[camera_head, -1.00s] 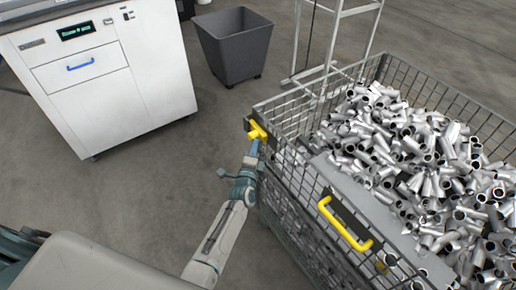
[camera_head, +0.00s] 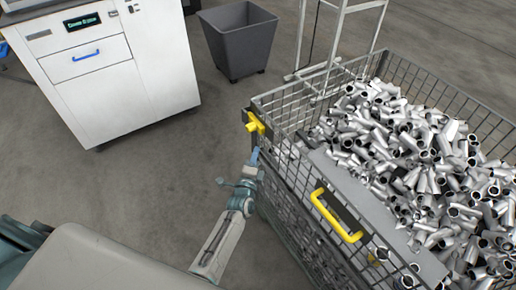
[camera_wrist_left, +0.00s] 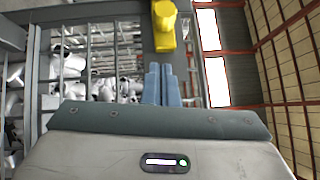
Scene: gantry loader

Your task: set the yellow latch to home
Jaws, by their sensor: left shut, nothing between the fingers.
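The yellow latch (camera_head: 255,123) sits on a dark plate at the near left corner of the wire cage bin. It also shows at the top of the left wrist view (camera_wrist_left: 165,25), just beyond the fingertips. My left gripper (camera_head: 254,156) is just below the latch in the head view, apart from it. Its blue fingers (camera_wrist_left: 162,84) are together with nothing between them. My right gripper is not in view.
The wire cage bin (camera_head: 281,100) is full of metal pipe pieces (camera_head: 400,150) and has a yellow handle (camera_head: 335,216) on its near side. A white cabinet (camera_head: 125,75) and a grey waste bin (camera_head: 240,42) stand behind. Floor left of the cage is clear.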

